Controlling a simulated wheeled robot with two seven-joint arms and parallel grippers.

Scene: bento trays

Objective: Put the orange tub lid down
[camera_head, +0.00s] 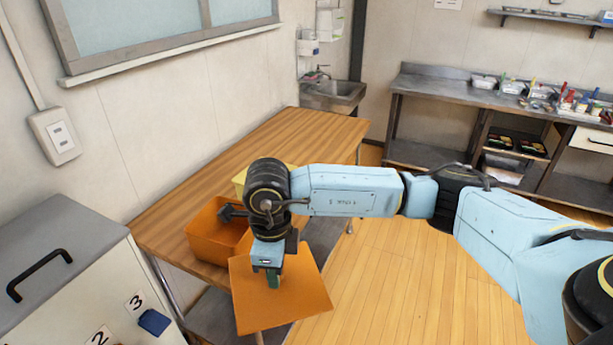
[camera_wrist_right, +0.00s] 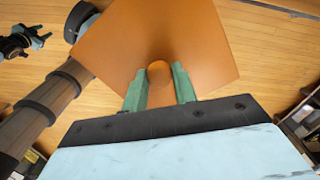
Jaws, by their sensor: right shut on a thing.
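The orange lid (camera_head: 297,299) is a flat square plate held in my right gripper (camera_head: 273,281), just in front of the table's front edge. In the right wrist view the lid (camera_wrist_right: 205,50) fills the upper middle, and my right gripper (camera_wrist_right: 159,88) is shut on its round knob. The orange tub (camera_head: 205,247) stands uncovered on the wooden table (camera_head: 310,140), just behind and left of the lid; my arm hides part of it. My left gripper is not in the head view.
A yellow container (camera_head: 239,181) stands behind the orange tub, mostly hidden by my arm. The far part of the table is clear. A grey-topped cabinet (camera_head: 60,235) with a black handle stands at the left. A metal workbench (camera_head: 430,90) stands at the back right.

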